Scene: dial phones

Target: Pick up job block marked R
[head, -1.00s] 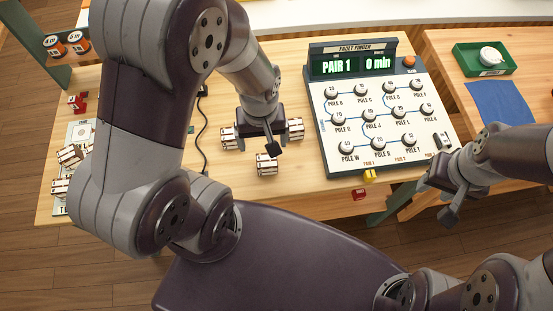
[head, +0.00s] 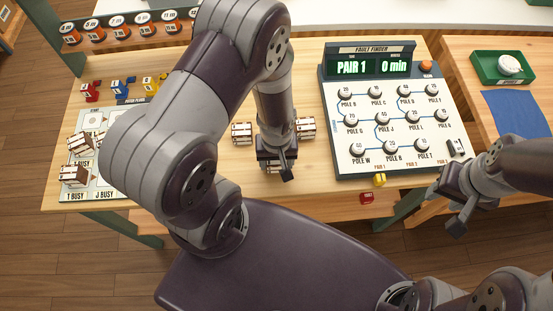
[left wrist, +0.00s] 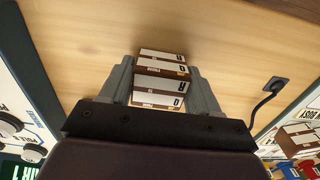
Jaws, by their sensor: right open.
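Brown-and-white job blocks show near the table's middle: one left of my left gripper (head: 242,132), one right of it (head: 305,128), and one partly hidden by it (head: 268,158). In the left wrist view several block faces sit in a row between my left fingers, one seeming to read R (left wrist: 160,84); the lettering is small. My left gripper (head: 280,172) is down at the front block, a finger on each side of it; whether they press on it I cannot tell. My right gripper (head: 452,212) is open and empty beyond the table's front right.
A fault finder panel (head: 398,128) stands right of the blocks. A board (head: 98,191) with more blocks lies at the left, with coloured clips behind it. A black cable (left wrist: 262,103) lies on the wood. A green tray (head: 484,78) and blue mat (head: 517,111) are at right.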

